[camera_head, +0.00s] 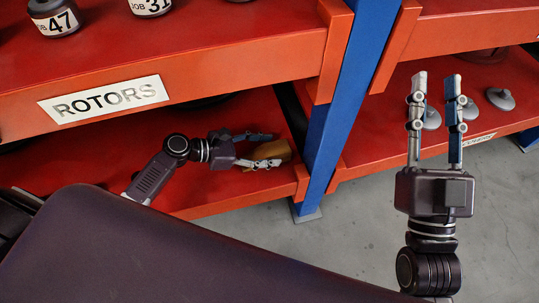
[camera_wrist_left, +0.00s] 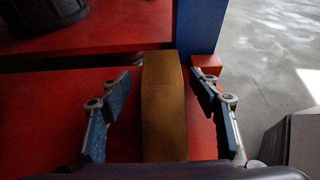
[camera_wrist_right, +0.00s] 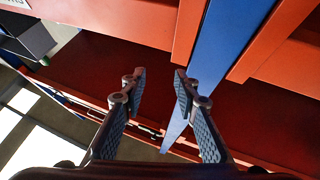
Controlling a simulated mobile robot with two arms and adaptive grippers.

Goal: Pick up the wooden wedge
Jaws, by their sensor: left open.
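The wooden wedge (camera_head: 272,150) lies on the lower red shelf, near its right end by the blue post. In the left wrist view the brown wedge (camera_wrist_left: 164,105) stands between the two fingers of my left gripper (camera_wrist_left: 162,118), with a gap on each side. In the head view my left gripper (camera_head: 258,150) reaches in under the upper shelf, open around the wedge. My right gripper (camera_head: 436,88) is raised at the right, open and empty, fingers pointing up; it also shows in the right wrist view (camera_wrist_right: 160,82).
The upper shelf (camera_head: 235,70) with the ROTORS label (camera_head: 104,99) overhangs my left arm. A blue post (camera_head: 345,95) stands just right of the wedge. Grey discs (camera_head: 500,98) lie on the right shelf. The grey floor (camera_head: 370,235) in front is clear.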

